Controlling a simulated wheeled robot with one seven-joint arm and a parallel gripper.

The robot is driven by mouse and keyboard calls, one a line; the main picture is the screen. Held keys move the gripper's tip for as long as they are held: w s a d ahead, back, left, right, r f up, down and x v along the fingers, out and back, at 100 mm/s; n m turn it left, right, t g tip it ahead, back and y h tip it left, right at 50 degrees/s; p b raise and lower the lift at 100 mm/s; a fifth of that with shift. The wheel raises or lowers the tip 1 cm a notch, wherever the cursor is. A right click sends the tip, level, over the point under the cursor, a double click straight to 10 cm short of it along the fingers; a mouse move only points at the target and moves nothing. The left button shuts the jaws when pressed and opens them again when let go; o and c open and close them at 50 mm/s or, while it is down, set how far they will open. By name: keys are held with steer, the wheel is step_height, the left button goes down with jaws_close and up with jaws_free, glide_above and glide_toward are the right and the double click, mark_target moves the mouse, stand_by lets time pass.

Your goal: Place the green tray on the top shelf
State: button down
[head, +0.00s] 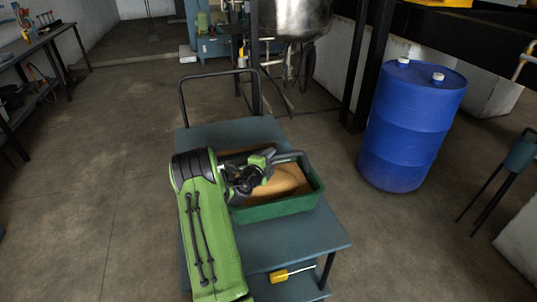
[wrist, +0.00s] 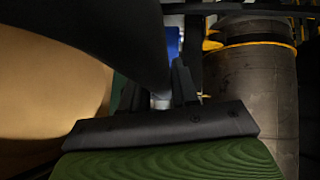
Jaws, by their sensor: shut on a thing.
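The green tray (head: 278,208) is over the upper deck of a blue-grey cart (head: 290,245). I cannot tell whether it rests on the deck or is slightly above it. A tan, rounded load (head: 287,181) lies in it and shows large at the left in the wrist view (wrist: 50,85). My gripper (head: 262,166) is over the tray and shut at a dark bar (head: 288,155) along its far right side, which looks like the tray's handle. In the wrist view the fingers (wrist: 162,98) close near the tray's green wall (wrist: 123,95). My arm hides the tray's left end.
A yellow-handled tool (head: 292,273) lies on the cart's lower shelf. The cart's push handle (head: 220,73) rises at the far end. A blue drum (head: 412,125) stands to the right. A workbench (head: 35,45) is at the far left. The floor left of the cart is clear.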

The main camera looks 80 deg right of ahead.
step_height(320, 180, down, 2)
steer(key=shift+d+f, duration=0.1)
steer(key=c, duration=1.2)
jaws_free()
steer(key=shift+f, duration=0.3)
steer(key=o, duration=0.4)
steer(key=shift+c, duration=0.2)
steer(key=b+v, duration=0.2)
steer(key=v, duration=1)
steer(key=shift+r, duration=0.1)
